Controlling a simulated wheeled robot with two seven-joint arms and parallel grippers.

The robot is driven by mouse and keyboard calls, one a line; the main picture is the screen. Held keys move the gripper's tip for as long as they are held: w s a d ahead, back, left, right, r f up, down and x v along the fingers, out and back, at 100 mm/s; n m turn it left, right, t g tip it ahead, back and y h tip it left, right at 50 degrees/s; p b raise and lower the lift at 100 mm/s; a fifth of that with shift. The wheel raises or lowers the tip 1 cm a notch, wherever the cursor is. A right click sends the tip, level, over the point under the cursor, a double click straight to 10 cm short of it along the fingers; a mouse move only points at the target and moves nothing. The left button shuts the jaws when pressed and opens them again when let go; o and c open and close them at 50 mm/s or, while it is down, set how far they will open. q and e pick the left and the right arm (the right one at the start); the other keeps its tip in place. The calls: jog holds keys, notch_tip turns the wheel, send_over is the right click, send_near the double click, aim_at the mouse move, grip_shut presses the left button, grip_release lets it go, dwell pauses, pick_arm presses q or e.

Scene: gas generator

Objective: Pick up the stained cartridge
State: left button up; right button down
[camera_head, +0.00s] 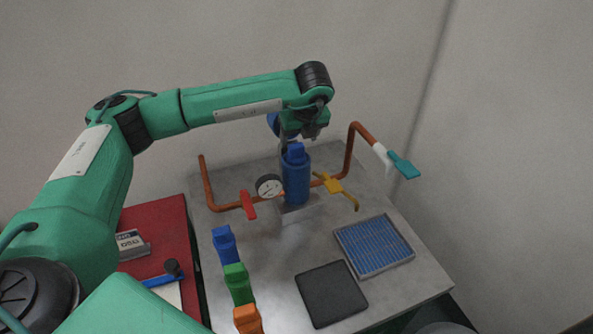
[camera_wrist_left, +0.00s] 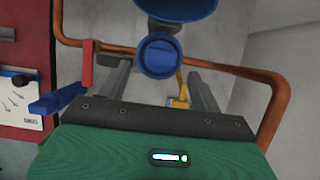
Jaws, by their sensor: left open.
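A blue cylindrical cartridge (camera_head: 296,182) with a blue top grip stands upright in a grey holder, between the copper pipes. I cannot make out stains on it. My left gripper (camera_head: 291,138) is just above its top, partly hidden by the wrist. In the left wrist view a round blue part (camera_wrist_left: 160,56), apparently the cartridge, lies between the two spread fingers of my left gripper (camera_wrist_left: 160,82). The gripper is open, and I cannot tell whether a finger touches it. My right gripper is out of view.
A pressure gauge (camera_head: 269,187), a red valve handle (camera_head: 248,204) and a yellow handle (camera_head: 335,186) sit close around the cartridge. Blue (camera_head: 225,245), green (camera_head: 238,284) and orange (camera_head: 247,319) blocks stand at the front left. A blue-grilled tray (camera_head: 373,246) and dark pad (camera_head: 331,293) lie at right.

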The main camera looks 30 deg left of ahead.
aim_at(296, 145)
pick_arm(q)
jog(key=p+x, duration=0.1)
jog(key=x, duration=0.2)
jog(key=shift+w+a+p, duration=0.2)
jog(key=shift+w+p, duration=0.1)
jog(key=shift+p, duration=0.1)
jog(key=shift+w+a+f, duration=0.1)
jog(key=shift+f, duration=0.5)
jog(key=c, duration=1.4)
